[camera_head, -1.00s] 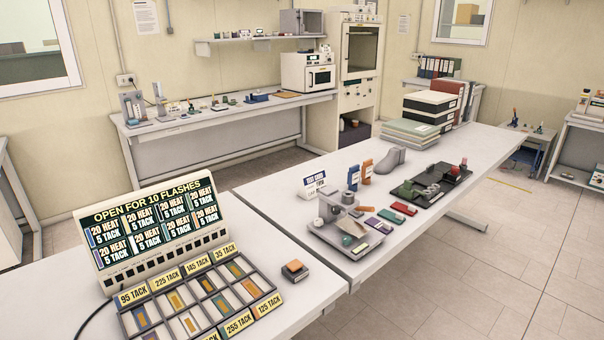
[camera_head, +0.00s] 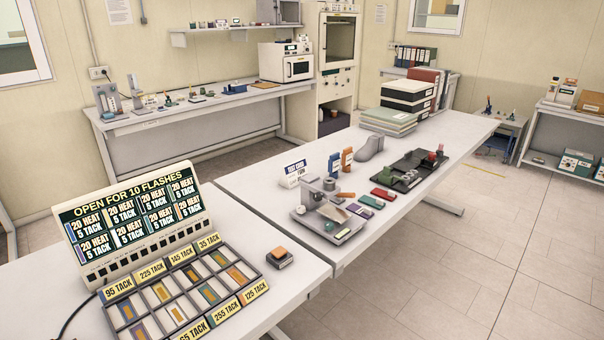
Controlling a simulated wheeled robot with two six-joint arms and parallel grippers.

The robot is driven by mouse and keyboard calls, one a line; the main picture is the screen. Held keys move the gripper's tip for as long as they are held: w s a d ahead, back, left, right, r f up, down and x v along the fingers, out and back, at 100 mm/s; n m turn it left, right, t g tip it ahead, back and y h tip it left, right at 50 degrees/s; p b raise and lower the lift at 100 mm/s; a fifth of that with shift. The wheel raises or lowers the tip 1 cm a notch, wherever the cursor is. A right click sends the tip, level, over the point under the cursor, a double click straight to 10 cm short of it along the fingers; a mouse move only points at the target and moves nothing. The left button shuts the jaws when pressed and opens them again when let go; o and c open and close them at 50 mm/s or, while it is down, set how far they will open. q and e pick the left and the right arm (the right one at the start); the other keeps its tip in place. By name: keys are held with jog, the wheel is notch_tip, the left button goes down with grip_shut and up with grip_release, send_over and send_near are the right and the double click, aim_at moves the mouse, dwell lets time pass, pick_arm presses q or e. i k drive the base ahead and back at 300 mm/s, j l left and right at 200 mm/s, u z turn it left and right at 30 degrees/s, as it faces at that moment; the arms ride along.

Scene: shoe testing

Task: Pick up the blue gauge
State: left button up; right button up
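No thing in view can be made out for sure as the blue gauge. A small upright blue block (camera_head: 334,165) stands beside an orange one (camera_head: 347,159) on the long white table, behind a small grey test stand (camera_head: 328,212). A low blue object (camera_head: 235,89) lies on the back bench. Some strips in the compartment tray (camera_head: 172,297) at the front left also look bluish. Neither of my grippers is in view.
A lit display board (camera_head: 132,222) stands behind the tray. Flat coloured blocks, including a red one (camera_head: 384,193), lie right of the stand. A dark tray (camera_head: 417,170), a grey shoe form (camera_head: 369,147) and stacked binders (camera_head: 408,96) sit farther back.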

aim_at(333, 162)
jog(key=i+l, duration=0.45)
jog(key=i, duration=0.15)
jog(key=i+l, duration=0.5)
jog(key=i, duration=0.1)
